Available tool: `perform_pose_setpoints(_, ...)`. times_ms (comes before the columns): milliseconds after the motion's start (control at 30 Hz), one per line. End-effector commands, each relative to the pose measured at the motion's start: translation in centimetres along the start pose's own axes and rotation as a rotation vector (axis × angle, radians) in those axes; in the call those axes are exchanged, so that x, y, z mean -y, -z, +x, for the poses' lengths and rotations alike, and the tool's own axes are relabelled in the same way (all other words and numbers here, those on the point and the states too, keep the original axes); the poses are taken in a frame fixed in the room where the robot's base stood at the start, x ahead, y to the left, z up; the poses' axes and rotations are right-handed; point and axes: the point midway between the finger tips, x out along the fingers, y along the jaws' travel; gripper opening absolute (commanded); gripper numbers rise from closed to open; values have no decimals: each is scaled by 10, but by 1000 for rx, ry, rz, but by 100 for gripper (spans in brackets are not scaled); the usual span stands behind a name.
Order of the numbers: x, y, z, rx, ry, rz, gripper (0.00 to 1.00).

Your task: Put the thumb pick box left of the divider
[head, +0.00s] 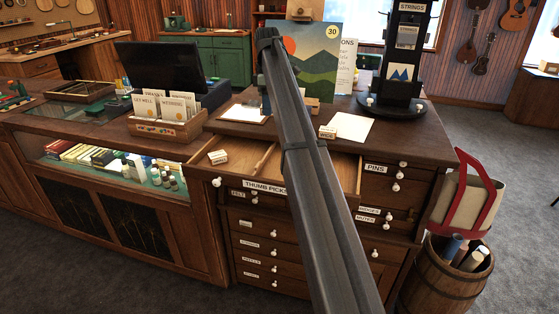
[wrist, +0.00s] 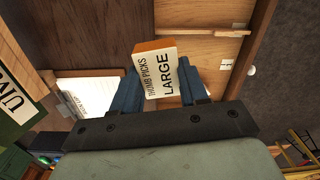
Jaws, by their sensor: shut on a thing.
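My gripper (wrist: 160,88) is shut on a small box (wrist: 160,72) in the wrist view. The box has a white face reading "THUMB PICKS LARGE" and an orange-brown side. It sits between the two blue fingers, above the edge between the counter and an open drawer. In the head view, the open drawer (head: 335,170) is labelled "THUMB PICKS". A wooden divider (head: 264,158) runs front to back in it. My dark arm crosses the drawer's middle and hides part of it.
A small white-labelled box (head: 217,156) lies in the drawer, left of the divider. A card rack (head: 168,129), landscape picture (head: 314,62) and black strings stand (head: 402,75) stand around.

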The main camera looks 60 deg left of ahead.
Motion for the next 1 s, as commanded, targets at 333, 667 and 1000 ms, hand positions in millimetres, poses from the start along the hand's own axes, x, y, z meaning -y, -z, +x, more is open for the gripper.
perform_pose_setpoints(333,78,84,39,6,10,-77,15)
perform_pose_setpoints(667,91,81,49,-4,-11,120,15)
perform_pose_setpoints(1000,91,81,75,-4,-11,168,15)
